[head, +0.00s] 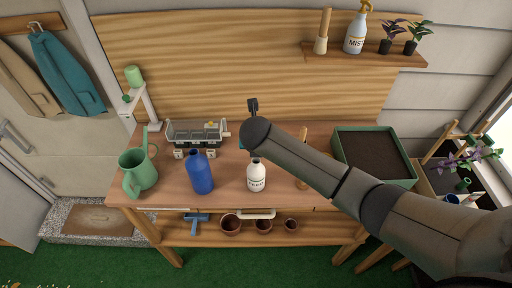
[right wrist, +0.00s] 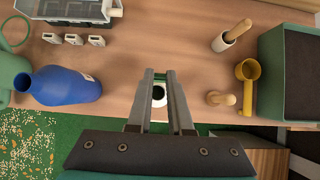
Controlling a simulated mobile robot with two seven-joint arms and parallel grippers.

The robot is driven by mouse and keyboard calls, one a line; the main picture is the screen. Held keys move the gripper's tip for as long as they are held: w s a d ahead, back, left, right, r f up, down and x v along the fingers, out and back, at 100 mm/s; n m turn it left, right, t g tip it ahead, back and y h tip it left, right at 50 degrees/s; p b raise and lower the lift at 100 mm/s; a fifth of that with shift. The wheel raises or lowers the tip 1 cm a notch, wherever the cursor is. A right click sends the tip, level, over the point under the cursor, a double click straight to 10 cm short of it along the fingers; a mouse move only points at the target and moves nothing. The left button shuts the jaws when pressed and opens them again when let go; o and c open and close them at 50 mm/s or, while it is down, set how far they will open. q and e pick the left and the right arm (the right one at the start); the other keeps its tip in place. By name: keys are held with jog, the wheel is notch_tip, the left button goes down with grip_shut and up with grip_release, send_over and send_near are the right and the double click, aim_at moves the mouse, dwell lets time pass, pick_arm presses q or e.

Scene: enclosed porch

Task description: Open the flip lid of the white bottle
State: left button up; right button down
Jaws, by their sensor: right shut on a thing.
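The white bottle (head: 257,178) with dark lettering stands upright near the front edge of the workbench, right of the blue bottle. It also shows in the right wrist view (right wrist: 159,102), where its white top with a dark round spot lies between my fingers. My right gripper (right wrist: 160,75) reaches down over it and is shut on its top. A small green piece shows between the fingertips; I cannot tell whether it is the lid. My left gripper is not in view.
A blue bottle (head: 198,173) and a green watering can (head: 138,173) stand left on the workbench (head: 225,200). A yellow scoop (right wrist: 247,85) and a green planter box (head: 375,152) are to the right.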

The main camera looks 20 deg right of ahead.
jog(key=shift+w+d+g+y, duration=0.15)
jog(key=shift+w+g+y, duration=0.25)
jog(key=shift+g, duration=0.5)
jog(key=shift+f, duration=0.1)
jog(key=c, duration=0.8)
grip_release()
jog(key=shift+w, duration=0.1)
jog(key=shift+r, duration=0.55)
jog(key=v, duration=1.4)
jog(key=shift+r, duration=0.1)
